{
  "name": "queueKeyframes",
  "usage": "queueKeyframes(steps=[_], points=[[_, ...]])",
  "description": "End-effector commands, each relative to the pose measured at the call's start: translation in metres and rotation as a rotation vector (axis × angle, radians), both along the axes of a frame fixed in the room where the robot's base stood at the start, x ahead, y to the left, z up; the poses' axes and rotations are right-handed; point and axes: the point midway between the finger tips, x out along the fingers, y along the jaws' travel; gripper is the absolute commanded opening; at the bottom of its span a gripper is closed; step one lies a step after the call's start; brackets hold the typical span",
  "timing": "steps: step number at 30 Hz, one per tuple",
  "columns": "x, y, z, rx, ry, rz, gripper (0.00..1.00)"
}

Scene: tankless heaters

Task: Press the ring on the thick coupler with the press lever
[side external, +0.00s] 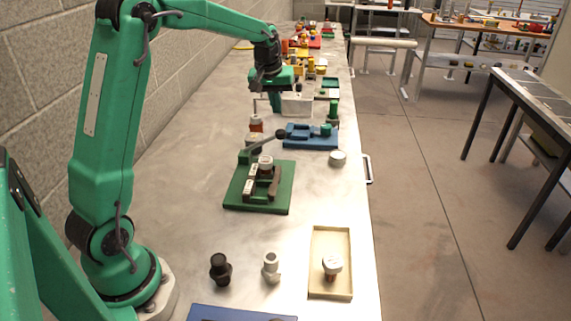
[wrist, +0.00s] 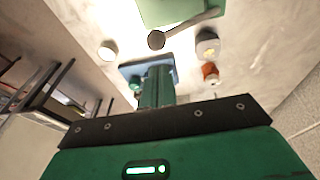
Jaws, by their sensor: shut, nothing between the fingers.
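The green press (side external: 238,193) stands on the bench in the side view; its plate edge shows at the top of the wrist view (wrist: 165,12). A pale-topped, brown fitting (side external: 265,165) stands upright between its blocks; I cannot tell whether it is the thick coupler, or how its ring sits. The press lever (side external: 262,143) slants up to the right, ending in a dark ball knob (side external: 282,134), also visible in the wrist view (wrist: 156,40). My gripper (side external: 276,106) is shut and empty, fingers pointing down, beyond the knob and apart from it.
A white-topped orange part (side external: 256,123) stands left of my gripper. A black fitting (side external: 221,268), a grey fitting (side external: 271,267) and a beige tray (side external: 318,240) occupy the near bench.

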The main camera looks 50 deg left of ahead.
Motion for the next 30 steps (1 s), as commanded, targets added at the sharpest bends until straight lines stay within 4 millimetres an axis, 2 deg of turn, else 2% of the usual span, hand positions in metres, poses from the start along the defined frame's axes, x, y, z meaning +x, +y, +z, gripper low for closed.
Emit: queueKeyframes(steps=[6, 12, 30], points=[[0.003, -0.002, -0.030, -0.002, 0.001, 0.000, 0.00], [0.003, -0.005, -0.046, -0.003, 0.001, -0.001, 0.00], [0.005, -0.007, -0.051, -0.004, -0.001, -0.001, 0.00]])
